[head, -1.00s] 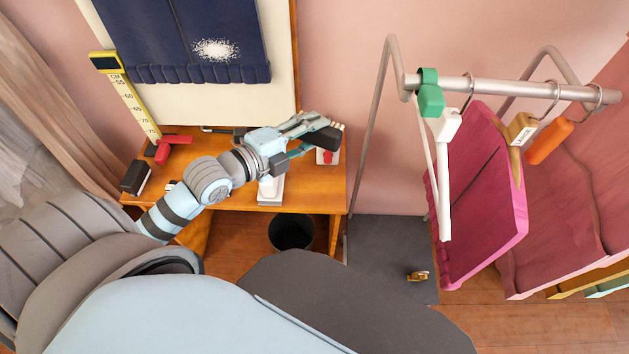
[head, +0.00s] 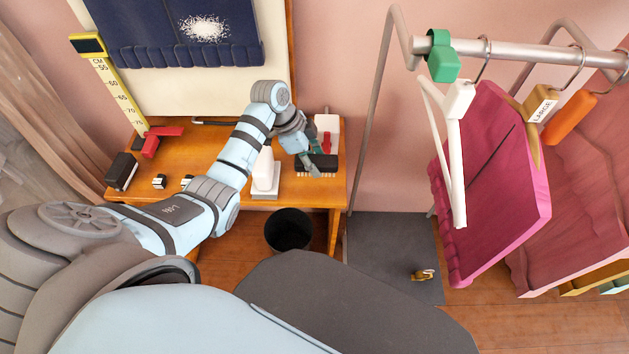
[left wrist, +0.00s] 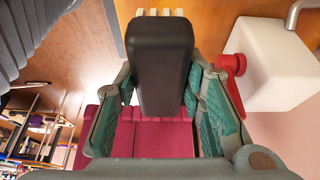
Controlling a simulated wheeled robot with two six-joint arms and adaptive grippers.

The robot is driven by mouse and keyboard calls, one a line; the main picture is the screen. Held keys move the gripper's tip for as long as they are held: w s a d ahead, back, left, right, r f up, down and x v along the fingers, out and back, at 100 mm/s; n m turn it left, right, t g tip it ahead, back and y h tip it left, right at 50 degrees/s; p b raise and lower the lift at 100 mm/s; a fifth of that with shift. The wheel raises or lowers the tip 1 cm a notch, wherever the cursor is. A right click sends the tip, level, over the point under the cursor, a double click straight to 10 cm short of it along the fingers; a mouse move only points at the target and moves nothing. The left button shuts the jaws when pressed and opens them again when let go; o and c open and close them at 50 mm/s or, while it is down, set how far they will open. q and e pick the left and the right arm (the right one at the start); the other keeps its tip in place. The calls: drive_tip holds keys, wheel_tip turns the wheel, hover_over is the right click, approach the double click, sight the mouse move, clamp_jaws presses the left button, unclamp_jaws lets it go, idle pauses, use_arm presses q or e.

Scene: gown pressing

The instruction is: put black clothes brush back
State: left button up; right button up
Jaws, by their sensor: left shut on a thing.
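The black clothes brush (head: 325,162) has a dark body and pale bristles. In the head view it is at the right end of the wooden table, close to the front edge, with its bristles toward the front. My left gripper (head: 311,164) points down there and is shut on the brush. In the left wrist view the brush (left wrist: 160,60) lies between the fingers of the left gripper (left wrist: 163,95), with its bristles near the wood. I cannot tell whether the brush touches the table. My right gripper is not in view.
A white box with a red part (head: 327,128) stands just behind the brush. A white bottle (head: 264,170) stands to its left. A black block (head: 121,171) and a red item (head: 152,144) are at the table's left. A clothes rail (head: 520,60) stands right; a bin (head: 290,230) is below.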

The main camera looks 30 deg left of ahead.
use_arm(q)
wheel_tip(320, 180, down, 7)
drive_tip(key=shift+f+b, duration=0.2)
drive_tip(key=shift+b, duration=0.65)
clamp_jaws()
drive_tip(key=o, duration=1.2)
unclamp_jaws()
drive_tip(key=shift+r, duration=0.1)
drive_tip(key=p+v, duration=0.3)
drive_tip(key=v, duration=0.9)
